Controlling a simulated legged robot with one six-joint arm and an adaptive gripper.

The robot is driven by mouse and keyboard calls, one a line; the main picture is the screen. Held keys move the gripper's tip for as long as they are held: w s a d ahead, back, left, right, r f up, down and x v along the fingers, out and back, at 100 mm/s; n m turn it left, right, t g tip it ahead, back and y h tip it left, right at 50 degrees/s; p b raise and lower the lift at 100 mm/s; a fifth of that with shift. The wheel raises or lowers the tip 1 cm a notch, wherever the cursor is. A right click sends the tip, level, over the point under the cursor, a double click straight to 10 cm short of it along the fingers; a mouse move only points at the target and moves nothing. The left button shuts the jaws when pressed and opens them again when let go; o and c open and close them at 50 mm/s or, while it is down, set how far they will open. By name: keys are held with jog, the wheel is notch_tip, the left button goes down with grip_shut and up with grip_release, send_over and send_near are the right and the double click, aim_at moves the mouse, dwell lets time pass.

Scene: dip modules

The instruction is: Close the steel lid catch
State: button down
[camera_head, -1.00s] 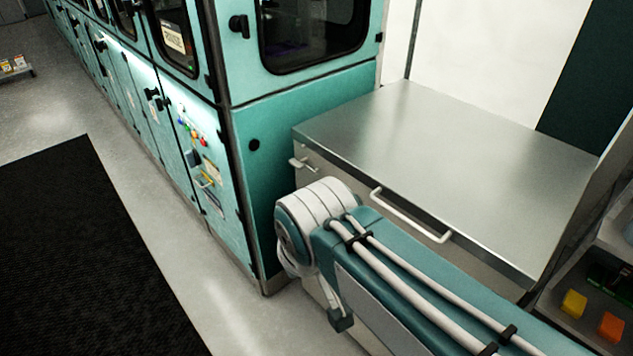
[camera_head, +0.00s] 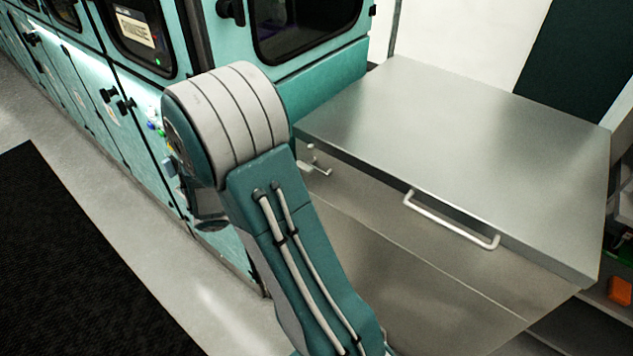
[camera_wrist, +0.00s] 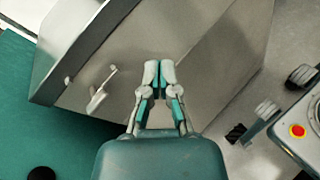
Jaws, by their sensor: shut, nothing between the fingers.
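The steel lid catch (camera_head: 317,162) is a small pale lever on the front of a steel chest, near the left end just under the lid. In the wrist view the catch (camera_wrist: 102,90) shows to the left of my gripper, sticking out from the steel front. The steel lid (camera_head: 480,130) lies flat on the chest, with a white bar handle (camera_head: 450,222) on its front edge. My gripper (camera_wrist: 159,68) is shut and empty in front of the steel face, apart from the catch. In the head view my arm hides the gripper.
A teal cabinet row (camera_head: 140,75) with dark windows runs along the left of the chest. A black mat (camera_head: 70,270) lies on the grey floor. An orange block (camera_head: 620,290) sits on a shelf at the right. A red button (camera_wrist: 298,131) shows at the wrist view's right.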

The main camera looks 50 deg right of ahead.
aim_at(313, 168)
jog(key=w+d+f+n+t+h, duration=0.2)
jog(key=w+f+n+t+h, duration=0.15)
jog(key=f+n, duration=0.35)
jog(key=w+d+f+n+t+h, duration=0.25)
jog(key=f+n+t+h, duration=0.2)
jog(key=f, duration=0.45)
jog(key=shift+t+y, duration=0.4)
jog(key=x, duration=0.8)
jog(key=shift+d+r, duration=0.25)
jog(key=r, duration=0.4)
jog(key=shift+w+d+r, duration=0.1)
jog(key=shift+w+d, duration=0.05)
jog(key=shift+d, duration=0.1)
